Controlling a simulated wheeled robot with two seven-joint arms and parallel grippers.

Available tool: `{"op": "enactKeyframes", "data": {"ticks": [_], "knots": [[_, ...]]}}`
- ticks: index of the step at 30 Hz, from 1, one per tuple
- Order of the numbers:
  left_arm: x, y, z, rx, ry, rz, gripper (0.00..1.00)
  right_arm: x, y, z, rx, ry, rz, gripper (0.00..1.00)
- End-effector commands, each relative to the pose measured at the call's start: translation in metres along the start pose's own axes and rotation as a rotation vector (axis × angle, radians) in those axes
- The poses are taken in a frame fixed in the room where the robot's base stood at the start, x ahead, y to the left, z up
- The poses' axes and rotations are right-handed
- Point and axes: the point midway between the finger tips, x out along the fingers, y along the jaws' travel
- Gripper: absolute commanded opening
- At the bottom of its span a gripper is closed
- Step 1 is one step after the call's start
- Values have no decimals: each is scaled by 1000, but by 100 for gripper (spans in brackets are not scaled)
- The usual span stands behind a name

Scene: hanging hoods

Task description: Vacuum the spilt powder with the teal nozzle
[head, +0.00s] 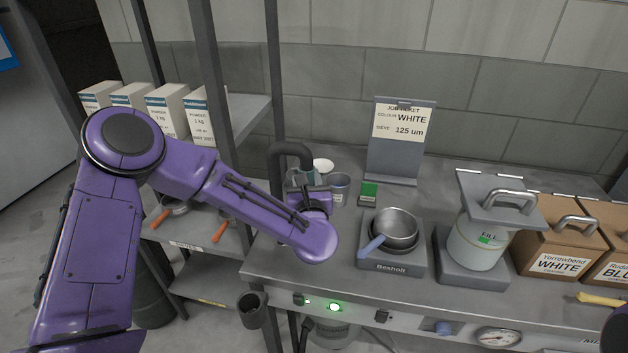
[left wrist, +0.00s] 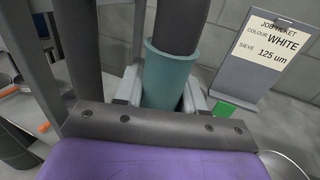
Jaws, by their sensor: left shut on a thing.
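The teal nozzle (left wrist: 168,78) stands roughly upright in the left wrist view, with a dark hose (left wrist: 182,25) coming out of its top. My left gripper (left wrist: 163,97) is shut on it, one grey finger on each side. In the head view the left gripper (head: 306,182) is over the back left of the bench, and the hose (head: 291,150) arches above it. The nozzle's lower end is hidden behind the gripper and wrist. I cannot make out any spilt powder in either view. My right gripper is out of view.
A grey cup (head: 340,187) and a white round item (head: 323,165) are close to the left gripper. Right of them are a green block (head: 369,190), a job-ticket stand (head: 392,160), a scale with metal pans (head: 391,262) and a fill hopper (head: 476,245). A shelf post (head: 275,80) rises at left.

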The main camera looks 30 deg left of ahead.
Motion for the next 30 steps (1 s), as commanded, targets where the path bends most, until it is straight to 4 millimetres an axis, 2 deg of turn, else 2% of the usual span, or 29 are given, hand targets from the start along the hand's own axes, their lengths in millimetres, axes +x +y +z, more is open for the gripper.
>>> {"op": "enactKeyframes", "data": {"ticks": [21,30], "knots": [[15,45,1,-2,0,2,2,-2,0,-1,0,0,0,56],[17,54,0,-2,-1,0,2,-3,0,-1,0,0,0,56]]}}
